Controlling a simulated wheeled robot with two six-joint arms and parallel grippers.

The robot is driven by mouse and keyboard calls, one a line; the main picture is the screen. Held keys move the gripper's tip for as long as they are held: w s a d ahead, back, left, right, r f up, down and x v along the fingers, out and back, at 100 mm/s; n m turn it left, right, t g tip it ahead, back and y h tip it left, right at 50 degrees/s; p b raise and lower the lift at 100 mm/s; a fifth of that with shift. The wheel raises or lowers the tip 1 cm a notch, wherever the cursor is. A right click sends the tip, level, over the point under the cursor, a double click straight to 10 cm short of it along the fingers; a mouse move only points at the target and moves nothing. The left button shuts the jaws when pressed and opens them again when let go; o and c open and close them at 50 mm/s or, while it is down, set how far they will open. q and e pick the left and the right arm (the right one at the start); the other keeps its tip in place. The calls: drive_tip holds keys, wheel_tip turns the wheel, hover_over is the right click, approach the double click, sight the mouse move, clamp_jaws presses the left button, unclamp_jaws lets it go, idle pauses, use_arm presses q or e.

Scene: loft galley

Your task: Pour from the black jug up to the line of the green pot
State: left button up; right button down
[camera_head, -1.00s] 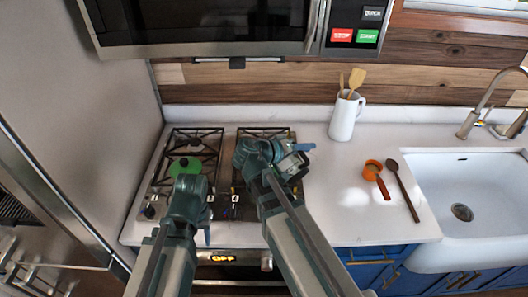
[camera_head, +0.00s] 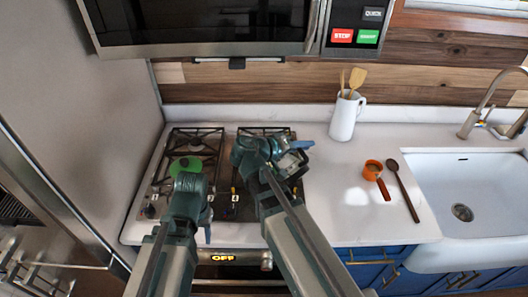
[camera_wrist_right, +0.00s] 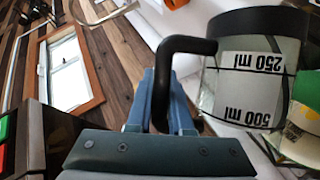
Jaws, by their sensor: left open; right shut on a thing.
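The jug (camera_wrist_right: 222,85) has a clear body, a black rim and a black handle; its 250 ml and 500 ml labels read upside down in the right wrist view. My right gripper (camera_wrist_right: 165,100) is shut on the handle; in the head view it (camera_head: 292,162) is over the right side of the stove, where the jug is hard to make out. The green pot (camera_head: 180,166) sits on the left burners, partly hidden by my left arm. Its line cannot be made out. My left gripper (camera_head: 206,224) is open near the stove's front edge, in front of the pot.
A white pitcher (camera_head: 343,118) with wooden utensils stands at the counter's back. An orange measuring cup (camera_head: 373,168) and a dark wooden spoon (camera_head: 404,190) lie left of the sink (camera_head: 445,185). A microwave (camera_head: 215,25) hangs above the stove.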

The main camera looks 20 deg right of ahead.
use_arm(q)
drive_tip(key=shift+w+d+r+p, duration=0.25)
drive_tip(key=shift+d+r+p, duration=0.1)
drive_tip(key=shift+r+p, duration=0.1)
use_arm(e)
drive_tip(key=shift+w+a+r+n+g+h, duration=0.2)
drive_tip(key=shift+w+r+n, duration=0.15)
drive_tip(key=shift+r, duration=0.15)
drive_tip(key=shift+w+a+r+n+g+h, duration=0.25)
drive_tip(key=shift+w+r, duration=0.1)
drive_tip(key=shift+r, duration=0.1)
idle(1.7)
